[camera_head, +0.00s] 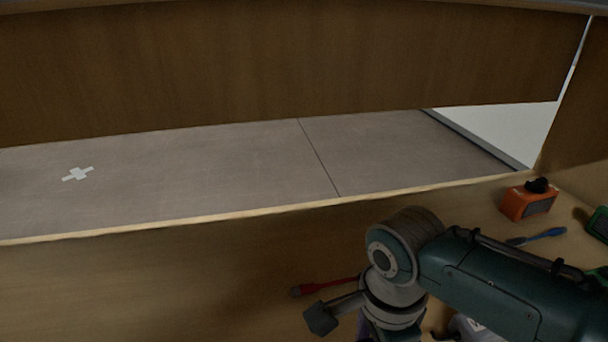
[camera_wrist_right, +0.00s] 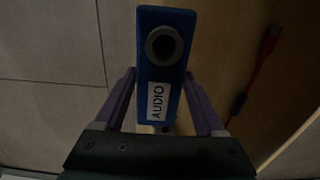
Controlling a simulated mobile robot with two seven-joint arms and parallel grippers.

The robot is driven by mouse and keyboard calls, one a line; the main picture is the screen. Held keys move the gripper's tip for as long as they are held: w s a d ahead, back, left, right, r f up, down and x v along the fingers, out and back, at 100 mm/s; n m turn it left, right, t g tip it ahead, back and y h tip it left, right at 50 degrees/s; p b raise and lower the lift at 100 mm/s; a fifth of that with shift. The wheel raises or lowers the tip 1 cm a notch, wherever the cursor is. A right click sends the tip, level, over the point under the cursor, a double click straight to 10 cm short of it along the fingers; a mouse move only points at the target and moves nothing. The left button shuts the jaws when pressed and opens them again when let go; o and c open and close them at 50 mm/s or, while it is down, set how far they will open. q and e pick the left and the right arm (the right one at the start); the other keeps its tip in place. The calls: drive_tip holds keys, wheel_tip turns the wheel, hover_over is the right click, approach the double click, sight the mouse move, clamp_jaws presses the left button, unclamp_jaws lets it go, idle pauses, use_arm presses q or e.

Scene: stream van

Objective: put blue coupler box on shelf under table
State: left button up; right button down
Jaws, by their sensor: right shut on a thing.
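The blue coupler box (camera_wrist_right: 161,65), with a round dark socket and a white "AUDIO" label, is in the right wrist view. My right gripper (camera_wrist_right: 161,88) is shut on it, one purple finger on each side. In the head view my right arm reaches in from the lower right over a wooden surface (camera_head: 160,290); its fingers and the blue box are hidden there or below the frame. I cannot tell whether this surface is the table top or the shelf. My left gripper is not in view.
An orange box (camera_head: 528,203) and a blue-handled tool (camera_head: 540,237) lie at the right, near a green object (camera_head: 598,224). A red tool (camera_head: 325,286) lies beside my arm. A wooden panel (camera_head: 280,65) spans the top. The surface's left part is clear.

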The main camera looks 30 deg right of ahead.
drive_tip(key=shift+w+f+b, duration=0.1)
drive_tip(key=shift+f+b, duration=2.15)
drive_tip(key=shift+f, duration=1.15)
unclamp_jaws()
wheel_tip(320, 180, up, 11)
drive_tip(key=p, duration=0.9)
drive_tip(key=shift+r, duration=0.2)
drive_tip(key=shift+r+p, duration=0.5)
drive_tip(key=shift+s+a+r+n, duration=0.15)
drive_tip(key=shift+s+n, duration=0.15)
drive_tip(key=shift+n, duration=0.4)
drive_tip(key=s+r+n+t, duration=0.1)
drive_tip(key=s+r+n, duration=0.4)
drive_tip(key=n, duration=0.5)
drive_tip(key=s+a+r+n+t, duration=0.1)
drive_tip(key=s+r+n+t, duration=0.1)
drive_tip(key=s+r+n, duration=0.4)
drive_tip(key=r+n, duration=0.1)
drive_tip(key=n, duration=0.4)
drive_tip(key=shift+a+r+t, duration=0.3)
drive_tip(key=shift+r, duration=0.05)
